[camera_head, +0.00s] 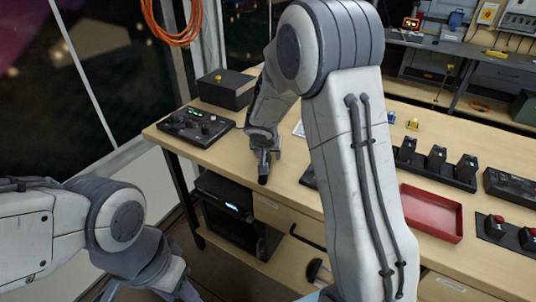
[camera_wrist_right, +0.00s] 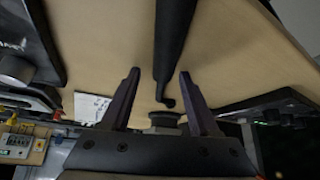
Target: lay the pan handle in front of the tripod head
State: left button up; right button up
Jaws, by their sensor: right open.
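My right gripper (camera_head: 264,167) is over the front edge of the wooden workbench, left of my big arm link. In the right wrist view its two fingers (camera_wrist_right: 158,95) are open and apart. A long black rod (camera_wrist_right: 175,45), which looks like the pan handle, runs between and beyond the fingertips, with a small hooked end. I cannot tell whether the fingers touch it. A dark round piece (camera_wrist_right: 165,119) shows past that end; I cannot tell whether it belongs to the tripod head. My right arm hides part of the bench in the head view.
On the workbench (camera_head: 283,185), a control panel (camera_head: 196,127) and a black box (camera_head: 226,91) stand at the left. A red tray (camera_head: 431,214) and a row of black devices (camera_head: 436,163) stand at the right. A white card (camera_wrist_right: 91,106) lies near the gripper.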

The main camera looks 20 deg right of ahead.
jog(key=shift+r, duration=0.1)
jog(key=shift+r+p, duration=0.2)
jog(key=shift+p, duration=0.1)
jog(key=p+v, duration=0.2)
jog(key=v, duration=1)
jog(key=s+a+n+g+y, duration=0.1)
jog(key=s+a+n, duration=0.3)
jog(key=s, duration=0.5)
jog(key=s+a+f+n+g+y, duration=0.1)
jog(key=s+a+n+g, duration=0.2)
jog(key=s, duration=0.7)
jog(key=s+a+n+g+y, duration=0.1)
jog(key=s+a+n+y, duration=0.1)
jog(key=s+a+n, duration=0.4)
jog(key=s+a, duration=0.3)
jog(key=s, duration=0.1)
jog(key=shift+f+g, duration=0.25)
jog(key=shift+g, duration=0.15)
jog(key=shift+s, duration=0.15)
jog(key=shift+r+p, duration=0.8)
jog(key=shift+r, duration=0.15)
